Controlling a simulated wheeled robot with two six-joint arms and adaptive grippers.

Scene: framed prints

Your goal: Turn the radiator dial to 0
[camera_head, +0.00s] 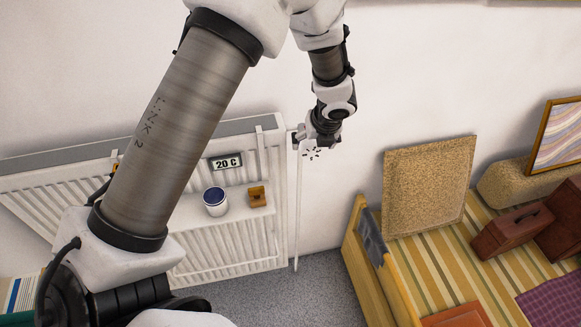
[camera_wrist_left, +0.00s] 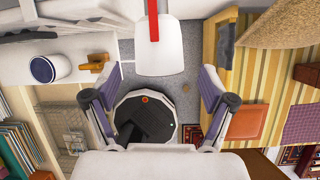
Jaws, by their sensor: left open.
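The radiator dial (camera_wrist_left: 163,50) is a white knob with a red stripe (camera_wrist_left: 153,18), seen at the top middle of the left wrist view. My left gripper (camera_wrist_left: 160,82) is open, with one finger on each side below the dial. No finger visibly grips it. In the head view my left gripper (camera_head: 316,144) is at the right end of the white radiator (camera_head: 190,255), pointing down the wall. It largely hides the dial there. Small dark marks (camera_head: 312,154) show beside it. A display (camera_head: 227,162) on the radiator reads 20 C. My right gripper is not in view.
A blue-and-white cup (camera_head: 215,203) and a small wooden object (camera_head: 257,196) stand on the radiator's shelf. A thin white pipe (camera_head: 298,215) runs down to the grey carpet (camera_head: 300,299).

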